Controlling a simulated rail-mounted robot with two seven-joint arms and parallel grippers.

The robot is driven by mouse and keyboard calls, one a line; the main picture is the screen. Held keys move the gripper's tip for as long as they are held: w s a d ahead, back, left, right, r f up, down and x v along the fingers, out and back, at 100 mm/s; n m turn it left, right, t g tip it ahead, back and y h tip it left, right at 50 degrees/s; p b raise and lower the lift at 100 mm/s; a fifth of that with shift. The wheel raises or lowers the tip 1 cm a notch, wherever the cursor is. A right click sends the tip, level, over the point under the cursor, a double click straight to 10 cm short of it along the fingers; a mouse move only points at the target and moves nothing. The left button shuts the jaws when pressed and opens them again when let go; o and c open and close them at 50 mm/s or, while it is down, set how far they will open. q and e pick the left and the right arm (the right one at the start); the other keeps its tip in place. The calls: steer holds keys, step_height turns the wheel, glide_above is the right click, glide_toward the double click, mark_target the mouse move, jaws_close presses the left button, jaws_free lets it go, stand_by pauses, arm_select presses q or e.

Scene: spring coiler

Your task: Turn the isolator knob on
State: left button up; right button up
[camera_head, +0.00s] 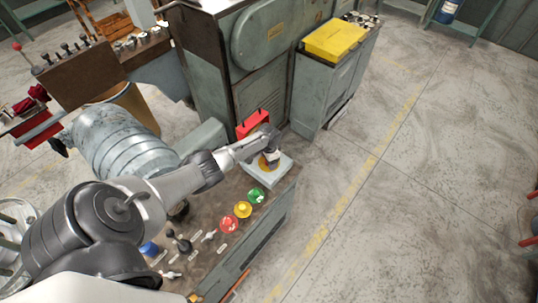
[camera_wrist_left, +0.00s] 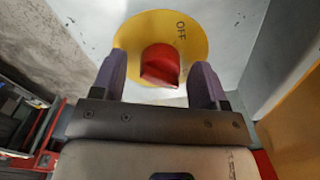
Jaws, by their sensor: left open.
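The isolator knob (camera_wrist_left: 160,65) is red and sits on a round yellow plate (camera_wrist_left: 128,40) marked OFF in the left wrist view. The plate is on a pale grey box (camera_head: 258,174) at the far end of the control console in the head view. My left gripper (camera_wrist_left: 158,82) is open, with one purple-grey finger on each side of the knob. I cannot tell whether the fingers touch it. In the head view the left gripper (camera_head: 270,155) is over the box and hides most of the knob. My right gripper is not in view.
The console top has green (camera_head: 256,196), yellow (camera_head: 243,209) and red (camera_head: 229,225) buttons, plus a black-knobbed lever (camera_head: 184,245). A red box (camera_head: 252,123) stands just behind the grey box. A grey cabinet with a yellow lid (camera_head: 335,40) is beyond. Open floor lies to the right.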

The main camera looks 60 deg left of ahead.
arm_select(q)
step_height(320, 180, up, 14)
steer(key=p, duration=0.2)
steer(key=shift+f, duration=0.15)
stand_by(0.7)
steer(key=s+d+m+p, duration=0.1)
steer(key=s+d+p, duration=0.3)
steer(key=d, duration=0.6)
steer(key=s+d+m+p, duration=0.2)
steer(key=s+d, duration=0.4)
steer(key=d, duration=0.3)
steer(key=s+d+r+n+t+p, duration=0.1)
steer(key=s+d+r+t+p, duration=0.2)
steer(key=s+d+r, duration=1)
step_height(320, 180, up, 4)
steer(key=s+p, duration=0.1)
steer(key=p, duration=0.2)
steer(key=shift+s+d+n+t, duration=0.15)
steer(key=shift+s+n+t, duration=0.15)
steer(key=shift+s+n, duration=0.1)
